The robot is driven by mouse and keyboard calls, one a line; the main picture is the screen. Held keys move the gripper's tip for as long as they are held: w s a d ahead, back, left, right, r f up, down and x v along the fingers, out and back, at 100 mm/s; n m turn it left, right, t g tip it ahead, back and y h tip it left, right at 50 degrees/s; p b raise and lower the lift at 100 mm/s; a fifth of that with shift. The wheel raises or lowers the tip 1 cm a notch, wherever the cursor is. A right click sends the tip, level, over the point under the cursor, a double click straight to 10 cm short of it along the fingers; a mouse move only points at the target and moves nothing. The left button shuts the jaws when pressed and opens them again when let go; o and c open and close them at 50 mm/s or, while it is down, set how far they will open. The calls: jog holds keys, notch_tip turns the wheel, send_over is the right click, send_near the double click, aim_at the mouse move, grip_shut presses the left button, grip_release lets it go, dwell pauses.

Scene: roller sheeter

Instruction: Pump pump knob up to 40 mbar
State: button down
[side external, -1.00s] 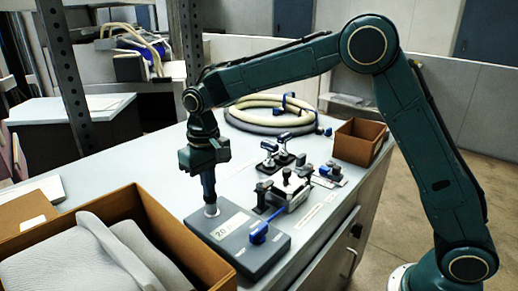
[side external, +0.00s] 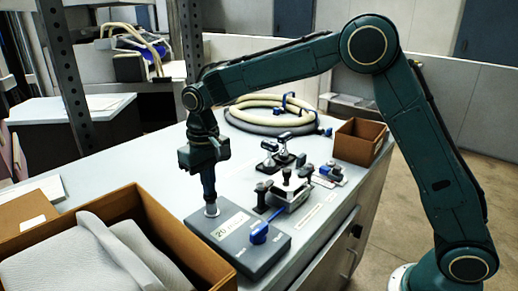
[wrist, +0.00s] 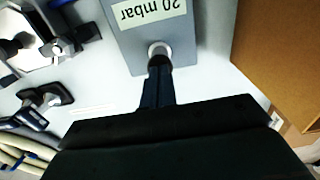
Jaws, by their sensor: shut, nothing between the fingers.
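The grey pump box (side external: 262,262) lies on the bench. Its pale label reads 20 mbar in the wrist view (wrist: 152,8). The pump knob (side external: 212,211) is a short light-metal post near the box's left corner; it also shows in the wrist view (wrist: 158,47). My gripper (side external: 210,200) points down over the knob, fingers shut with nothing between them. In the wrist view the fingertips (wrist: 159,62) are right at the knob and hide part of it; I cannot tell whether they touch. A blue lever (side external: 259,234) sits on the box.
An open cardboard box (side external: 165,236) with grey cloth stands close at the left. Clamps and metal fittings (side external: 290,187) lie behind the pump box. A coiled hose (side external: 262,118) and a small brown box (side external: 360,142) are farther back. The bench's front edge is on the right.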

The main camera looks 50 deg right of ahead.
jog(key=shift+r, duration=2.95)
notch_tip(320, 180, up, 5)
jog(key=shift+f, duration=0.1)
jog(key=shift+f, duration=0.1)
jog(key=shift+f, duration=3.15)
jog(key=shift+f, duration=0.5)
